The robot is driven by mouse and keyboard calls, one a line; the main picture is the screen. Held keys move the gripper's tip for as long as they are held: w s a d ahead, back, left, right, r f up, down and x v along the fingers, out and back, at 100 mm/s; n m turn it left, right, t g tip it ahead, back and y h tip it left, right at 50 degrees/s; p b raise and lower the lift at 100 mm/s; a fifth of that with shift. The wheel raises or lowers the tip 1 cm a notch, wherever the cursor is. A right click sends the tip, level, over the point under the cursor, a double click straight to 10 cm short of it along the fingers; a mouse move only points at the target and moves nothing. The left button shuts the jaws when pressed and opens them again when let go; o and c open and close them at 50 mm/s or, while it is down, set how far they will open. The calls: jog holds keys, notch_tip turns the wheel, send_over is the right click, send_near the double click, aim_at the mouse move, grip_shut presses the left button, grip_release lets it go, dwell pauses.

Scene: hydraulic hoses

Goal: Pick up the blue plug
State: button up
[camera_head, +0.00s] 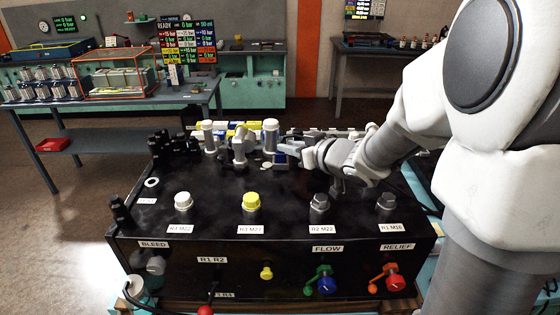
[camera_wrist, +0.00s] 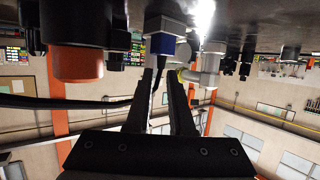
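The blue plug (camera_wrist: 166,46), a dark blue block with a grey upper part, shows at the top centre of the wrist view. It lies just beyond my fingertips, seemingly in line with the gap between them. My gripper (camera_wrist: 163,72) has its two black fingers apart, with a clear gap and nothing seen gripped. In the head view my gripper (camera_head: 284,150) is low over the back of the black bench block (camera_head: 215,205), beside a grey upright fitting. There the plug is small and mostly hidden, so contact cannot be told.
A grey elbow fitting (camera_wrist: 211,62) stands right of the fingers, and an orange cap (camera_wrist: 76,62) stands left. In the head view, a white cap (camera_head: 183,201), a yellow cap (camera_head: 251,201) and grey fittings (camera_head: 320,202) line the block's front. The top between the rows is mostly clear.

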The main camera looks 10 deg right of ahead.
aim_at(281, 155)
jog(key=b+x, duration=0.2)
jog(key=x, duration=0.1)
jog(key=shift+a+f, duration=0.15)
jog(key=shift+f, duration=0.25)
jog(key=shift+w+a, duration=0.15)
jog(key=shift+w, duration=0.35)
jog(key=shift+c, duration=0.3)
grip_shut()
